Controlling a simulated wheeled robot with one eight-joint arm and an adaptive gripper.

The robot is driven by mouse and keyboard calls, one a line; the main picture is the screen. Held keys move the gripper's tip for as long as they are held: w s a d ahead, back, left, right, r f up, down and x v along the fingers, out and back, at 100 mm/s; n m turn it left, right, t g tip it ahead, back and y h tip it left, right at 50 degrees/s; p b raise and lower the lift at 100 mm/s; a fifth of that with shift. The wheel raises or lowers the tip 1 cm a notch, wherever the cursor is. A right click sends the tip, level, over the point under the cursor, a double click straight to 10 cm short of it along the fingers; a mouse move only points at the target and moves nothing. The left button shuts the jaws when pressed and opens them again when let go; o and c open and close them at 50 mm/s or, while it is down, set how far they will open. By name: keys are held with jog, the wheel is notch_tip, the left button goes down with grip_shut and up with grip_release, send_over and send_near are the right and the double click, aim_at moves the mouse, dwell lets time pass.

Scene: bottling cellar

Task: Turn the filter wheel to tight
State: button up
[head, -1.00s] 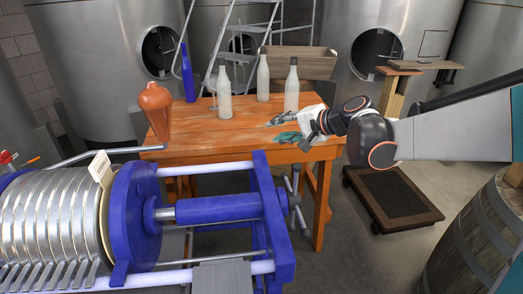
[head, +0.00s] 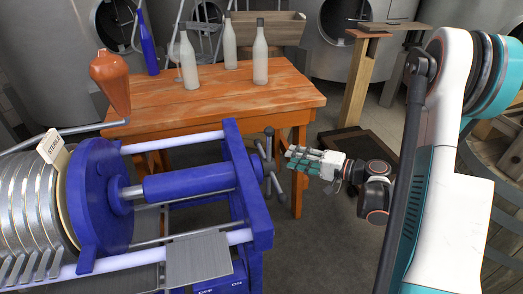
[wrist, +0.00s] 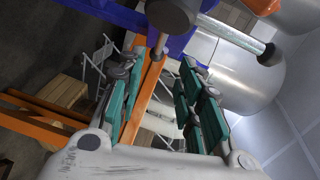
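The filter wheel (head: 271,165) is a dark metal spoked handle with knobbed ends, at the right end of the blue filter press (head: 190,182). In the wrist view, a spoke of the wheel (wrist: 235,38) with round ends crosses the top. My gripper (head: 293,157) is just right of the wheel in the head view, its teal-padded fingers pointing toward it. In the wrist view the fingers of my gripper (wrist: 160,78) are spread apart with nothing held between them. The wheel appears beyond the fingertips; I cannot tell whether they touch it.
Steel tanks line the back.

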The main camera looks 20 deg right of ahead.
aim_at(261, 148)
jog(key=b+x, duration=0.2)
jog(key=x, duration=1.1)
jog(key=shift+w+a, duration=0.15)
grip_shut()
